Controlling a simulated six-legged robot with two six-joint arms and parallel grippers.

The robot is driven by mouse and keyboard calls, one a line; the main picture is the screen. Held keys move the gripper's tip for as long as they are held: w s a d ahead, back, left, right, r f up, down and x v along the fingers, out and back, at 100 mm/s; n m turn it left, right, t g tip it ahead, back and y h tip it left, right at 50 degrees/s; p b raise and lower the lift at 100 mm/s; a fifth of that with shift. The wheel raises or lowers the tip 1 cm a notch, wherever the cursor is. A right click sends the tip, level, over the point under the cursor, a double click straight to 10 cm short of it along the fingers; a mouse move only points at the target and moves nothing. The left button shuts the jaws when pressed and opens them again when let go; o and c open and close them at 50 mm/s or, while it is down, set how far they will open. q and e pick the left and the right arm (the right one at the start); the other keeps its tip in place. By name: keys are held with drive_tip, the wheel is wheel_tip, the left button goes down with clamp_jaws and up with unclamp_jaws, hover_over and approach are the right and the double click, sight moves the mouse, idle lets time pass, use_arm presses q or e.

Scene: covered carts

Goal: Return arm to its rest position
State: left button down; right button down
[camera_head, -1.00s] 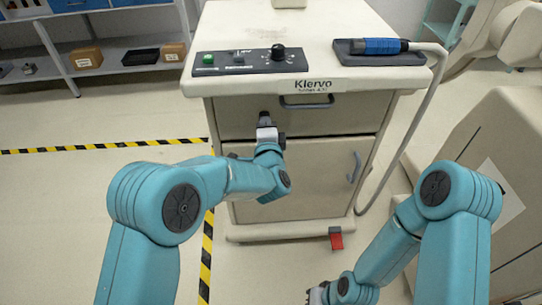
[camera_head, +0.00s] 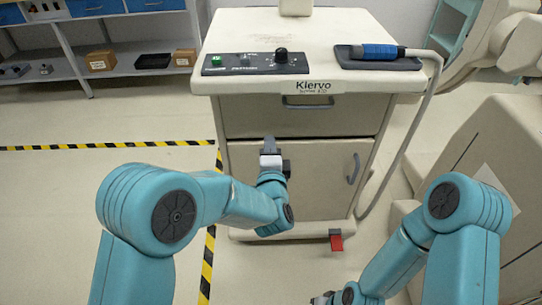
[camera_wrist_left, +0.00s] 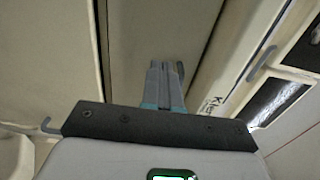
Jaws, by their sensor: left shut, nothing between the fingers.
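My left gripper (camera_head: 269,146) is shut and empty in front of the cart's (camera_head: 240,85) front, near the top of the lower door (camera_head: 315,190). In the left wrist view its closed fingers (camera_wrist_left: 165,80) point toward the cream panels of the cart; I cannot tell the exact gap. My left arm (camera_head: 175,215) reaches in from the left and is still stretched forward. My right arm (camera_head: 400,250) is folded at the lower right. Only a small part of my right gripper (camera_head: 322,298) shows at the bottom edge, and its fingers cannot be made out.
The cart carries a control panel (camera_head: 255,63) with knobs and a blue-handled tool (camera_head: 380,51) with a hanging cable. A drawer handle (camera_head: 307,102) and a door handle (camera_head: 353,168) stick out. A red pedal (camera_head: 336,242) is at its base. A covered shape (camera_head: 500,150) stands at right. Floor at left is clear.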

use_arm(q)
drive_tip(key=s+a+f+n+g+y, duration=0.2)
drive_tip(key=s+a+f+g+y, duration=0.1)
drive_tip(key=a+f, duration=1.05)
drive_tip(key=s+a+f+n+g+h, duration=0.2)
drive_tip(key=s+f+n+g, duration=0.15)
drive_tip(key=s+f, duration=0.3)
drive_tip(key=s+a+f+n+g+h, duration=0.1)
drive_tip(key=s+a+f+n+g, duration=0.25)
drive_tip(key=s+f, duration=0.3)
drive_tip(key=s+d+f+n+g+h, duration=0.25)
drive_tip(key=s+n+g, duration=0.2)
drive_tip(key=s, duration=0.35)
drive_tip(key=s+d+f+n+g+h, duration=0.1)
drive_tip(key=s+d+n+g+h, duration=0.2)
drive_tip(key=s+n, duration=0.45)
wheel_tip(320, 180, up, 15)
drive_tip(key=s+d+m+y+p, duration=0.1)
drive_tip(key=p, duration=1.5)
drive_tip(key=shift+d+r, duration=0.15)
drive_tip(key=shift+d, duration=0.05)
